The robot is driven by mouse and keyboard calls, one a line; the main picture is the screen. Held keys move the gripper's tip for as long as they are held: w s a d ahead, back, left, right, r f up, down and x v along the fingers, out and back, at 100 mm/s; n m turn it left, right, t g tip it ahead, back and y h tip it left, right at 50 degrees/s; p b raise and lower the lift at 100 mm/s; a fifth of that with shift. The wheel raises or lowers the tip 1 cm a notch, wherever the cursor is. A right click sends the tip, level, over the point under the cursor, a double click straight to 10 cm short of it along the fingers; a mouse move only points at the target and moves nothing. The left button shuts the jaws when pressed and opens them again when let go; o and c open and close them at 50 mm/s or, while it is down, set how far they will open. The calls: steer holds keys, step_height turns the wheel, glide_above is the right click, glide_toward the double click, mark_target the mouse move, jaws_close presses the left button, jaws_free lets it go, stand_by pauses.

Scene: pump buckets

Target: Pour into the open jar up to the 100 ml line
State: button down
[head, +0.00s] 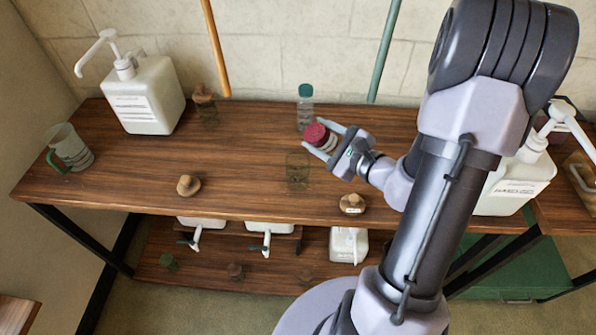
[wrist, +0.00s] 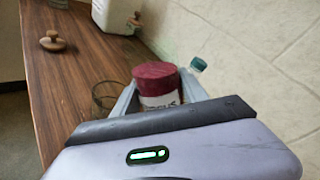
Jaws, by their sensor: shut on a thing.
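My gripper (head: 334,141) is shut on a small container with a dark red top (head: 316,133). The container has a white printed label and shows between the fingers in the wrist view (wrist: 155,82). It is above the table, beside and a little behind an open clear glass jar (head: 297,172). The jar stands on the wooden table (head: 240,170) and looks empty. It shows left of the held container in the wrist view (wrist: 104,97). Its 100 ml line is too small to make out. The held container's contents are hidden.
A teal-capped bottle (head: 305,108) stands just behind. A lidded jar (head: 205,106), white pump bucket (head: 147,95) and green-handled jug (head: 70,148) stand left. Wooden lids (head: 187,185) (head: 352,204) lie near the front. Another pump bucket (head: 513,185) stands right. Table left of the jar is mostly clear.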

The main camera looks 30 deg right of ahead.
steer(key=shift+d+r+m+p, duration=0.15)
steer(key=shift+r+m+p, duration=0.15)
steer(key=shift+r+m, duration=0.3)
steer(key=shift+d+r+m+t+y, duration=0.2)
steer(key=shift+d+m+t+y, duration=0.1)
steer(key=shift+m, duration=0.1)
steer(key=shift+a, duration=0.1)
step_height(320, 180, up, 4)
steer(key=p, duration=0.3)
steer(key=shift+r, duration=0.1)
steer(key=m, duration=0.1)
steer(key=m+t, duration=0.1)
steer(key=m, duration=0.1)
steer(key=shift+f+m+y, duration=0.3)
steer(key=shift+y, duration=0.1)
steer(key=shift+m, duration=0.7)
steer(key=shift+r, duration=0.2)
